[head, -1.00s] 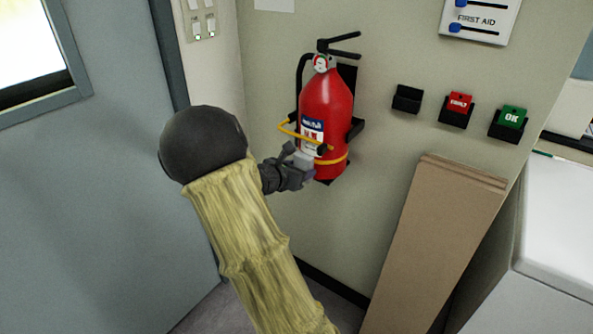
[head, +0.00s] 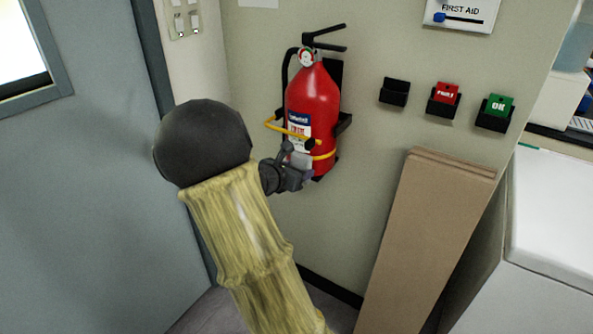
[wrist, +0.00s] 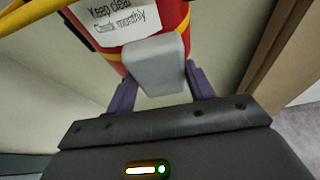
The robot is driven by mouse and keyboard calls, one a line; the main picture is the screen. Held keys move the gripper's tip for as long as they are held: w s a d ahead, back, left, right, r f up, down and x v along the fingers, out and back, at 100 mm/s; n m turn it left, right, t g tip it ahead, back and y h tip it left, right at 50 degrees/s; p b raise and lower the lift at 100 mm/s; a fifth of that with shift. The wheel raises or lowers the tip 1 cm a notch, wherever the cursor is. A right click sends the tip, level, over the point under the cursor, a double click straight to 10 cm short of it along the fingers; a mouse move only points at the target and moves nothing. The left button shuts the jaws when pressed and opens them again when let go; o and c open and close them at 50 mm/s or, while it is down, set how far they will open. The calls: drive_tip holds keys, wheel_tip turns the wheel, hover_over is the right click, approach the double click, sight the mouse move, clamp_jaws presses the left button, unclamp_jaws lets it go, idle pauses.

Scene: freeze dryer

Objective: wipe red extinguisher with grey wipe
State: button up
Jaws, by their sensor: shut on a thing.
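The red extinguisher (head: 313,100) hangs upright on the wall in a black bracket with a yellow strap. Its body also shows at the top of the wrist view (wrist: 172,14), with a white label. My gripper (head: 305,168) is at the extinguisher's lower front. In the wrist view my gripper (wrist: 158,85) is shut on the grey wipe (wrist: 155,62), a pale grey block between the purple fingers. The wipe's far end overlaps the extinguisher's lower body; I cannot tell whether they touch. In the head view the wipe (head: 300,158) is small and partly hidden by the gripper.
Brown boards (head: 425,240) lean against the wall at right. Black holders, a red tag (head: 446,93) and a green OK tag (head: 498,105) are on the wall. A white cabinet (head: 560,215) stands far right, a grey door (head: 85,200) at left. A yellow strap (head: 290,131) crosses the extinguisher.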

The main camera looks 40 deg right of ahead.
drive_tip(key=shift+d, duration=0.1)
drive_tip(key=w+p, duration=0.1)
drive_tip(key=w, duration=0.1)
drive_tip(key=w+a+p, duration=0.1)
drive_tip(key=shift+w+a, duration=0.2)
drive_tip(key=shift+w, duration=0.2)
drive_tip(key=shift+a, duration=0.15)
drive_tip(key=shift+s+a+p, duration=0.1)
drive_tip(key=shift+s+a, duration=0.25)
drive_tip(key=shift+a, duration=0.55)
drive_tip(key=shift+s+a+p, duration=0.1)
drive_tip(key=shift+s+a, duration=0.2)
drive_tip(key=shift+a, duration=0.65)
drive_tip(key=shift+s+a+p, duration=0.1)
drive_tip(key=shift+s+a, duration=0.25)
drive_tip(key=shift+a, duration=0.55)
drive_tip(key=a, duration=0.1)
drive_tip(key=s+a, duration=0.1)
drive_tip(key=shift+a, duration=0.4)
